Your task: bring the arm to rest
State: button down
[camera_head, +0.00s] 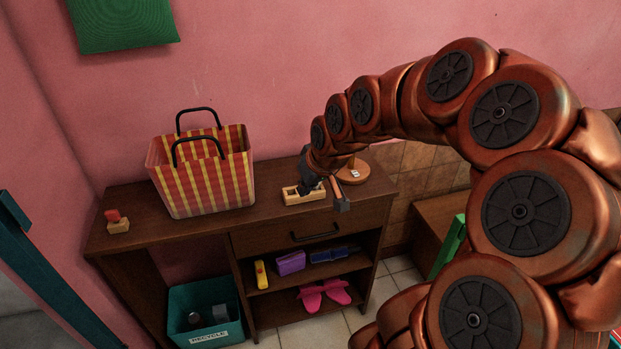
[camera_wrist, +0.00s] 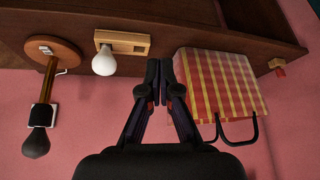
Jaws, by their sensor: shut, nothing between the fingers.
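My gripper (camera_wrist: 165,66) is shut and empty in the wrist view, its dark fingers together in front of the dresser (camera_wrist: 200,12). In the head view my gripper (camera_head: 312,186) is over the dresser top, close to a pale wooden holder (camera_head: 290,196) and partly covering it. My copper-coloured arm arches from the right over to the dresser. In the wrist view a white bulb (camera_wrist: 104,62) is at the wooden holder (camera_wrist: 136,43), left of my fingers and apart from them.
A striped bag (camera_head: 203,178) stands left of my gripper. A lamp with a round wooden base (camera_head: 358,175) and dark bulb (camera_wrist: 36,142) is near the holder. A red-topped block (camera_head: 117,223) sits far left. A teal bin (camera_head: 207,294) stands below; shelves hold pink slippers (camera_head: 325,295).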

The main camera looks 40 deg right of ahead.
jog(key=shift+s+a, duration=0.1)
jog(key=shift+a, duration=0.1)
jog(key=s+a+g, duration=0.3)
jog(key=s+a, duration=0.5)
jog(key=s, duration=0.5)
jog(key=s+a+g, duration=0.4)
jog(key=s+a, duration=0.4)
jog(key=s, duration=0.5)
jog(key=shift+s+f+n+p, duration=0.2)
jog(key=shift+f+n+p, duration=0.2)
jog(key=shift+f, duration=0.05)
